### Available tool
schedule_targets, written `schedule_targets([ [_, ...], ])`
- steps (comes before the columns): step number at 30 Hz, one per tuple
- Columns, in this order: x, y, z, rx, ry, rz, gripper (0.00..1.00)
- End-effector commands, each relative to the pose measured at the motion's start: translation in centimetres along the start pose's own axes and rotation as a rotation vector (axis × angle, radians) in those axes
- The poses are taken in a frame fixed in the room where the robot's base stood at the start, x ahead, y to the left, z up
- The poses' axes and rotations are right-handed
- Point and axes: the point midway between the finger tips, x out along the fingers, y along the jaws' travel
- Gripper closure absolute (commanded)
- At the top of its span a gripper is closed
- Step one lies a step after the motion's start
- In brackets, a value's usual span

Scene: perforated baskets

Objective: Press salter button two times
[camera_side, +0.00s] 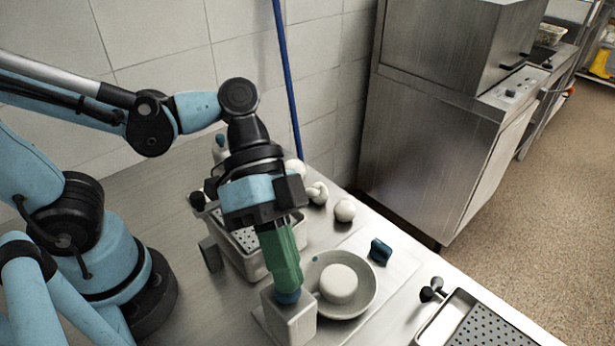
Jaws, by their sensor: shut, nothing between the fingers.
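A pale box-shaped device (289,325), which looks like the salter, stands at the lower middle of the side view. I cannot tell whether the button is pressed down. Beside the device, a grey dish (366,294) holds a white round block (339,283).
A perforated basket (248,262) stands behind my gripper, and another (490,335) is at the lower right. A steel cabinet (425,130) stands behind, beside the blue pole (288,80).

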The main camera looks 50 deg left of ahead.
Motion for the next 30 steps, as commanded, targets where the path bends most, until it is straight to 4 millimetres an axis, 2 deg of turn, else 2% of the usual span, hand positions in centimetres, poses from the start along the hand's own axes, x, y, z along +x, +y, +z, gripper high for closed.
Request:
schedule_targets([
  [10, -1.2, 0.8, -0.8, 0.000, -0.001, -0.001, 1.00],
  [23, -1.4, 1.0, -1.0, 0.000, 0.000, 0.000, 1.00],
  [30, -2.7, 2.0, -1.9, 0.000, 0.000, 0.000, 1.00],
])
